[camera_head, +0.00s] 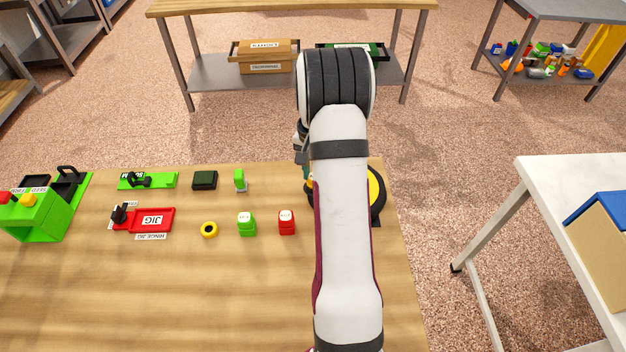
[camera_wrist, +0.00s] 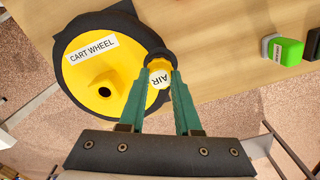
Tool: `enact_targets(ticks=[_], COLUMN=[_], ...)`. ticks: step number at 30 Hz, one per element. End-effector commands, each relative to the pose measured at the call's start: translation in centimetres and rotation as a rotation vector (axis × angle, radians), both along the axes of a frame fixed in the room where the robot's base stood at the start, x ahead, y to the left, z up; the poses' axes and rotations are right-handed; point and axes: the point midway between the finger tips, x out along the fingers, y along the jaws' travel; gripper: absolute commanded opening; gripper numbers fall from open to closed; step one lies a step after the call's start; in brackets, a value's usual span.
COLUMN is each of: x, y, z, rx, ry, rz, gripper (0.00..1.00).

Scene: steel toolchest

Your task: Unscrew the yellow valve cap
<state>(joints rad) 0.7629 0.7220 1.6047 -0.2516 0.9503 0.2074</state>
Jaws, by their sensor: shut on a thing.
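The yellow cart wheel (camera_wrist: 123,62) with a black tyre fills the upper left of the wrist view. Whether the cap is still threaded on cannot be told. In the head view my arm hides the cap and most of the gripper.
Left of my arm on the wooden bench stand a red block (camera_head: 286,223), a green block (camera_head: 246,224) and a yellow ring (camera_head: 209,230). A red jig (camera_head: 165,228) lies farther left. The bench's right edge is close to the wheel. The front of the bench is clear.

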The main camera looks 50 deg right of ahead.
Motion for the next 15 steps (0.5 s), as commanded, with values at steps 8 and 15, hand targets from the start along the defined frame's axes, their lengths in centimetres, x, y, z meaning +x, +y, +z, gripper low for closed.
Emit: enact_targets(ticks=[8,15], x=[-0.02,-0.03], y=[0.02,0.01], z=[-0.03,-0.03], rx=[-0.001,0.0], ry=[0.001,0.001], rz=[0.437,0.441], gripper=[0.0,0.0])
